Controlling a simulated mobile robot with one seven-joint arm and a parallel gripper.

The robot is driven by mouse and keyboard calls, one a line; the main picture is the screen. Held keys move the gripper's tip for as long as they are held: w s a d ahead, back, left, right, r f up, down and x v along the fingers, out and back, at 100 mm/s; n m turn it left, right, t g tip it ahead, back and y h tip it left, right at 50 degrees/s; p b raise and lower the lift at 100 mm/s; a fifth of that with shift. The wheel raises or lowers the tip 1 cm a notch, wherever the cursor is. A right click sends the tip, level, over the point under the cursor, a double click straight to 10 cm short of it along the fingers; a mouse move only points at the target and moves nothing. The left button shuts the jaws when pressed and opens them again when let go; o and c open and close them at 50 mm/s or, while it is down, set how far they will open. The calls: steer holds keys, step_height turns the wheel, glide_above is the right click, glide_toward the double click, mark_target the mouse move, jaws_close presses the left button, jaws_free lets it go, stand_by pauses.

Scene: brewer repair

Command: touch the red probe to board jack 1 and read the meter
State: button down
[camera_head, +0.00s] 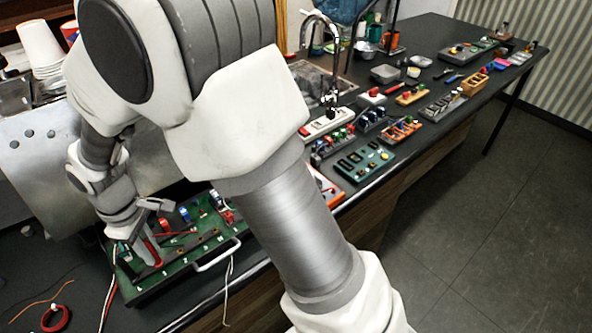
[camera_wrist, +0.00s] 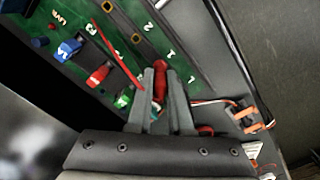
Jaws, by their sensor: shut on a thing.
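The green board (camera_head: 180,262) lies on the dark bench below my arm and fills the upper left of the wrist view (camera_wrist: 185,62). It bears white numbers, brass-ringed holes (camera_wrist: 135,37) and blue, red and green parts. My gripper (camera_wrist: 160,82) is shut on the red probe (camera_wrist: 160,70), whose red body shows between the fingers. In the head view the red probe (camera_head: 153,252) stands tilted over the board's left part. Its tip is hidden, so I cannot tell whether it touches a jack. I cannot make out the meter or its reading.
A metal handle (camera_head: 216,254) runs along the board's front edge. Loose wires and a red ring (camera_head: 55,318) lie left of it. Several small panels and parts, including a green panel (camera_head: 364,165), crowd the bench to the right. My arm hides the middle.

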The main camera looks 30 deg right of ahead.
steer(key=c, duration=0.8)
jaws_free()
steer(key=shift+o, duration=0.2)
step_height(320, 180, up, 18)
steer(key=shift+f+p, duration=0.2)
steer(key=shift+p, duration=0.15)
steer(key=s+d+r+m+t, duration=0.1)
steer(key=s+d+r+m, duration=0.15)
steer(key=d, duration=0.45)
steer(key=s+d+r+m+t, duration=0.2)
steer(key=d+m, duration=0.1)
steer(key=d, duration=0.3)
steer(key=s+d+f+m+t, duration=0.1)
steer(key=s+d+m+t, duration=0.1)
steer(key=s+d+m, duration=0.4)
steer(key=s+d, duration=0.3)
steer(key=d, duration=0.1)
steer(key=shift+s+d+f+t, duration=0.2)
steer(key=shift+d+f+t, duration=0.1)
steer(key=shift+d, duration=0.1)
